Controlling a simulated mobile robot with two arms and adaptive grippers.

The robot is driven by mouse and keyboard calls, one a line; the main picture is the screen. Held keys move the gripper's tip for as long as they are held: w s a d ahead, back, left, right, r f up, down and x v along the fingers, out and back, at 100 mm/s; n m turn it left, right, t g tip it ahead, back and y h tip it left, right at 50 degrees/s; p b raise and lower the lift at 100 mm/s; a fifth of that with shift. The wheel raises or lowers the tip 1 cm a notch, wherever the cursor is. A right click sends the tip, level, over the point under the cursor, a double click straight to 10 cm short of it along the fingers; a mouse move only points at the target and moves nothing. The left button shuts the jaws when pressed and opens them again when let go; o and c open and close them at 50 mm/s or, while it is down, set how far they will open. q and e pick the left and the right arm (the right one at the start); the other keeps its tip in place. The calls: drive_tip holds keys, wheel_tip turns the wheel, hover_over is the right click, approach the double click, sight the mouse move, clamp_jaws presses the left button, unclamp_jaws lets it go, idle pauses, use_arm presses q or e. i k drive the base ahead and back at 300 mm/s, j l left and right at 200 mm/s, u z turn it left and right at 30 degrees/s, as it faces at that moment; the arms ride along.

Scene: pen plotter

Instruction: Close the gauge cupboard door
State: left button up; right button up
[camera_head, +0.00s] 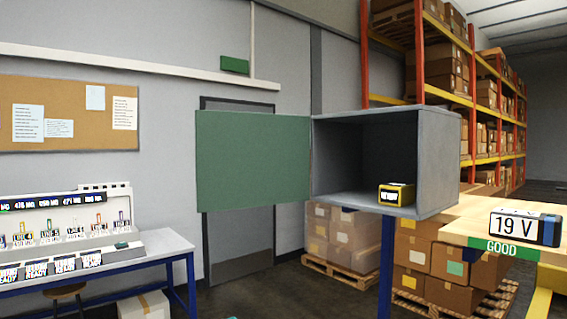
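The gauge cupboard (437,160) is a grey box on a blue post, right of centre in the head view. Its green door (253,160) stands wide open, swung out to the left from the cupboard's left edge. The open front shows a dark interior. A yellow and black gauge (396,194) sits inside on the cupboard floor, near the right wall. Neither of my grippers is in view, and nothing touches the door.
A wooden bench (480,232) at the right carries a meter (525,227) reading 19 V beside a green GOOD label. A blue-legged table (160,243) with a white instrument rack stands at the left. Boxes on pallets (343,272) lie behind the cupboard. The space before the door looks clear.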

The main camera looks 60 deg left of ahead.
sight(243, 161)
drive_tip(key=j, duration=1.3)
drive_tip(key=k+j, duration=0.1)
drive_tip(key=j, duration=1.2)
drive_tip(key=k+j, duration=0.1)
drive_tip(key=j, duration=1.2)
drive_tip(key=k+j+z, duration=0.1)
drive_tip(key=k+j, duration=0.25)
drive_tip(key=j, duration=0.15)
